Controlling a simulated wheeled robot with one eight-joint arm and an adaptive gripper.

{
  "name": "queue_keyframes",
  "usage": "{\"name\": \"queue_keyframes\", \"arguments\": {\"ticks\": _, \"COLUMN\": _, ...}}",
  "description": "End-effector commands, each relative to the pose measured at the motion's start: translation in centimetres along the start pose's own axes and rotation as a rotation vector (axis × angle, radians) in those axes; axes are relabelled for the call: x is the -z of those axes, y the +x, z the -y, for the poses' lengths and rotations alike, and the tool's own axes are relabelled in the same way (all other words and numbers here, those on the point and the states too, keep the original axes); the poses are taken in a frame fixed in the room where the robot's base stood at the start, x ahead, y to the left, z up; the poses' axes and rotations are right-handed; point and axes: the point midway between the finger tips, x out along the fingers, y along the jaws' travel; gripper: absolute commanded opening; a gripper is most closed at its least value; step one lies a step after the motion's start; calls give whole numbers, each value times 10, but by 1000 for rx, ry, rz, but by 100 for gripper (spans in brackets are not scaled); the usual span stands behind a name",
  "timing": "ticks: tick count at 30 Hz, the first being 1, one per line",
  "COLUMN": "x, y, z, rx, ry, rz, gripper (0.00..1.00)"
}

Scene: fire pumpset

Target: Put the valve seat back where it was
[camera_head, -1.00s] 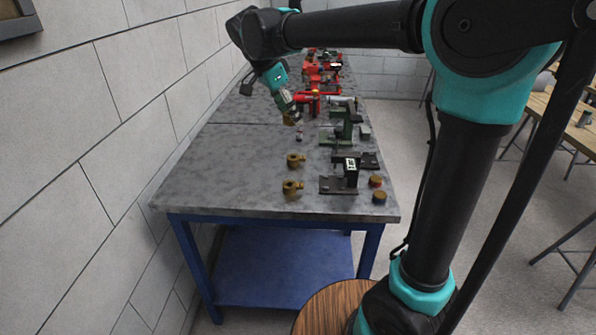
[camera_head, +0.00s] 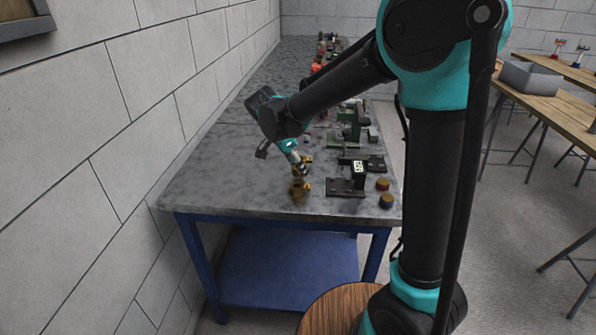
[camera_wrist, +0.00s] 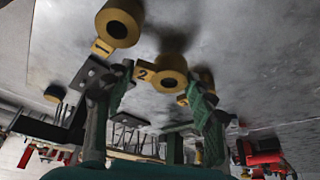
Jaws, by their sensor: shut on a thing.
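My gripper (camera_head: 296,162) points down over the near part of the workbench, by the brass pieces. In the wrist view its green fingers (camera_wrist: 163,82) are closed on a brass ring-shaped piece with a plate marked 2, which I take as the valve seat (camera_wrist: 170,65). A similar brass piece marked 1 (camera_wrist: 120,22) is at the upper left. Another brass piece (camera_wrist: 206,77) is partly hidden behind the right finger. In the head view one brass piece (camera_head: 300,188) stands just in front of the gripper. Whether the held piece touches the bench is unclear.
The grey bench top (camera_head: 220,185) is bare left of the gripper, up to the wall. A dark fixture with a white label (camera_head: 346,186) and two small round caps (camera_head: 386,200) stand to the right. Green devices (camera_head: 350,130) stand behind.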

Motion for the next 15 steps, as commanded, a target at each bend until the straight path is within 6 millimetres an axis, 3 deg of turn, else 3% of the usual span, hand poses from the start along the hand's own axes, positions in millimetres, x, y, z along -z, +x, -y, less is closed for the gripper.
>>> {"name": "queue_keyframes", "arguments": {"ticks": 4, "x": -6, "y": 13, "z": 0, "rx": 0, "ry": 0, "rz": 0, "gripper": 10}}
{"name": "queue_keyframes", "arguments": {"ticks": 15, "x": -7, "y": 17, "z": 0, "rx": 0, "ry": 0, "rz": 0, "gripper": 10}}
